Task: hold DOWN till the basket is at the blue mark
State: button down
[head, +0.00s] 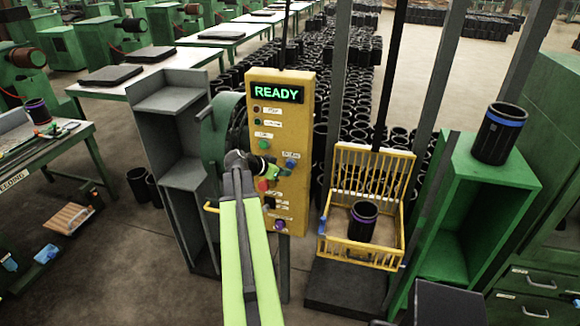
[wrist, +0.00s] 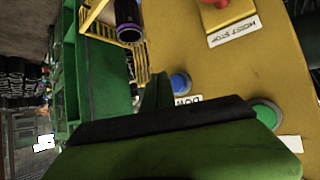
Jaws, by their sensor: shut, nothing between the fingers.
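A yellow control panel (head: 290,90) stands ahead, its display (head: 276,93) reading READY in green. A blue button (head: 291,164) is on its right side; in the wrist view the blue button (wrist: 180,82) has a label partly hidden, showing "DO". My gripper (head: 272,171) is shut and empty in front of the panel. In the wrist view my gripper (wrist: 158,95) has its tip just left of the blue button; I cannot tell whether they touch. The yellow wire basket (head: 376,253) hangs low at right, holding a black sleeve (head: 361,222). A small blue patch (head: 322,226) shows at its left edge.
A green button (wrist: 266,113) and a red button (wrist: 215,2) labelled HOIST STOP are close by on the panel. A green cabinet (head: 500,180) at right carries a blue-banded sleeve (head: 498,133). A grey shelf (head: 165,100) stands left of the panel.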

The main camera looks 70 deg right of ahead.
jog(key=a, duration=0.4)
jog(key=shift+s, duration=0.15)
jog(key=w+a+f+n+t+b, duration=0.2)
jog(key=w+a, duration=0.4)
jog(key=w, duration=0.4)
jog(key=w+a+f+n+t+b, duration=0.2)
jog(key=w+a, duration=0.4)
jog(key=w, duration=0.4)
jog(key=w+a+f+n+t+y+b, duration=0.1)
jog(key=w+a+f+n, duration=0.15)
jog(key=w+a, duration=0.45)
jog(key=w+a+f+n+t+b, duration=0.1)
jog(key=w+a+f, duration=0.2)
jog(key=w+a, duration=0.5)
jog(key=w+a+f+n+t+y+b, duration=0.1)
jog(key=a+f+n+y, duration=0.15)
jog(key=a, duration=0.85)
jog(key=w+a+f+n+y+b, duration=0.1)
jog(key=a+f+n+b, duration=0.2)
jog(key=a, duration=0.9)
jog(key=s+a+f+n+g+y, duration=0.1)
jog(key=s+a+f+n+y, duration=0.1)
jog(key=a+n, duration=0.3)
jog(key=s+a+f+n+g+y, duration=0.1)
jog(key=s+a+f+n+y, duration=0.1)
jog(key=a, duration=0.8)
jog(key=s+n+y, duration=0.1)
jog(key=s+n, duration=0.1)
jog(key=n, duration=0.1)
jog(key=shift+p, duration=0.4)
